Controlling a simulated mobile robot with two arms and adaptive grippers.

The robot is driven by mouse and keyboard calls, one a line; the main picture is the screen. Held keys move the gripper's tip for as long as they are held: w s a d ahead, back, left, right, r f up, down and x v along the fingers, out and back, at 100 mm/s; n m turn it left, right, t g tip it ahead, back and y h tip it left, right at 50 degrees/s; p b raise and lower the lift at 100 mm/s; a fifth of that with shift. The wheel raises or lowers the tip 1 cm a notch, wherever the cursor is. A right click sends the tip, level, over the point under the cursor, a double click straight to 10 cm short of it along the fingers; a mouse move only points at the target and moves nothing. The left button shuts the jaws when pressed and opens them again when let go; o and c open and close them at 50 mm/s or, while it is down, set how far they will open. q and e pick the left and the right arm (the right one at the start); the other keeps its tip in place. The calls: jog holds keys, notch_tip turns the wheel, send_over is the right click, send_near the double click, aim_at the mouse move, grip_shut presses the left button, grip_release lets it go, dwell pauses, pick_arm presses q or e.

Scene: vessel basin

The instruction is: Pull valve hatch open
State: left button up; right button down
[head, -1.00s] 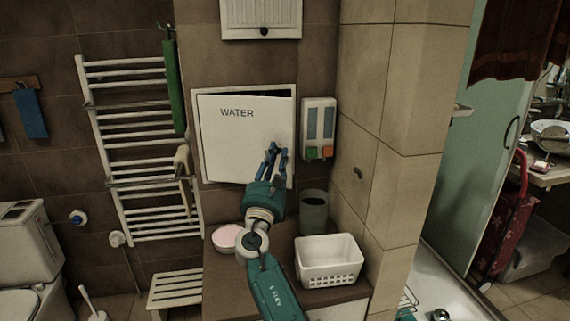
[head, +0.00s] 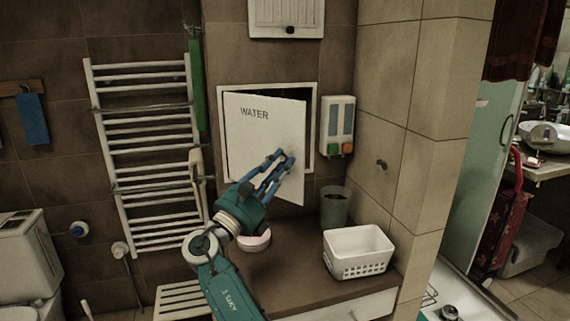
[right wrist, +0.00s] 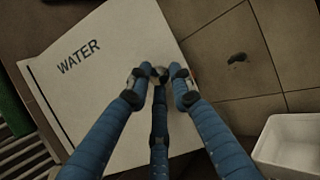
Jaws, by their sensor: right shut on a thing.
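The white valve hatch (head: 255,135), marked "WATER", stands partly open in the head view. Its right edge is swung out from the white frame (head: 313,110), and a dark gap shows along the top and right. My right gripper (head: 285,158) is at the lower right part of the hatch. In the right wrist view, my right gripper (right wrist: 158,78) has its blue fingers closed around a small round knob (right wrist: 160,72) on the hatch (right wrist: 100,75). The fingers partly hide the knob. My left gripper is not in view.
A white basket (head: 357,252), a grey cup (head: 335,206) and a pink-topped bowl (head: 256,240) stand on the brown counter (head: 300,280) below. A towel rack (head: 145,130) is at left.

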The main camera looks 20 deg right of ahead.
jog(key=c, duration=1.5)
grip_release()
jog(key=shift+a, duration=0.2)
jog(key=shift+c, duration=0.2)
send_near(291, 110)
jog(key=x, duration=0.4)
jog(key=shift+d+r, duration=0.15)
jog(key=shift+d, duration=0.05)
